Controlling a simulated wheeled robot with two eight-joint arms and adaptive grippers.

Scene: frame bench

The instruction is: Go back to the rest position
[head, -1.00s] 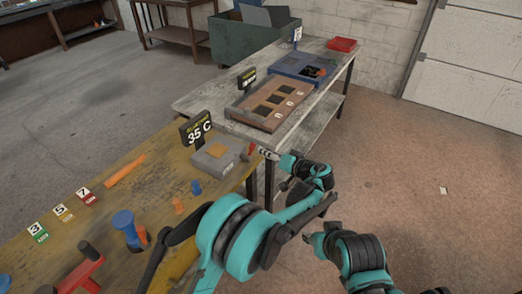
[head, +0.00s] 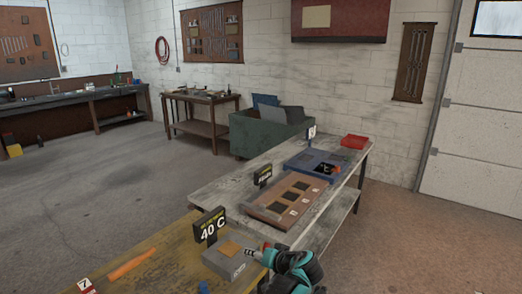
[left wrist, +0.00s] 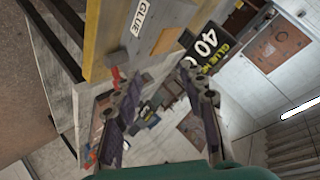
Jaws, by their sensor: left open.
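My left gripper (head: 257,251) is at the right side of the grey glue box (head: 232,268), at the bottom of the head view. In the left wrist view my left gripper (left wrist: 163,108) has its fingers spread, with nothing between them. The glue box (left wrist: 165,15), with its GLUE label, shows beyond the fingers at the top. A small red part (left wrist: 115,76) shows near the left finger; I cannot tell if they touch. A black sign (head: 209,226) reading 40 C stands behind the box. My right gripper is outside both views.
The yellow bench (head: 170,262) carries an orange stick (head: 133,265). A green crate (head: 265,133) stands behind.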

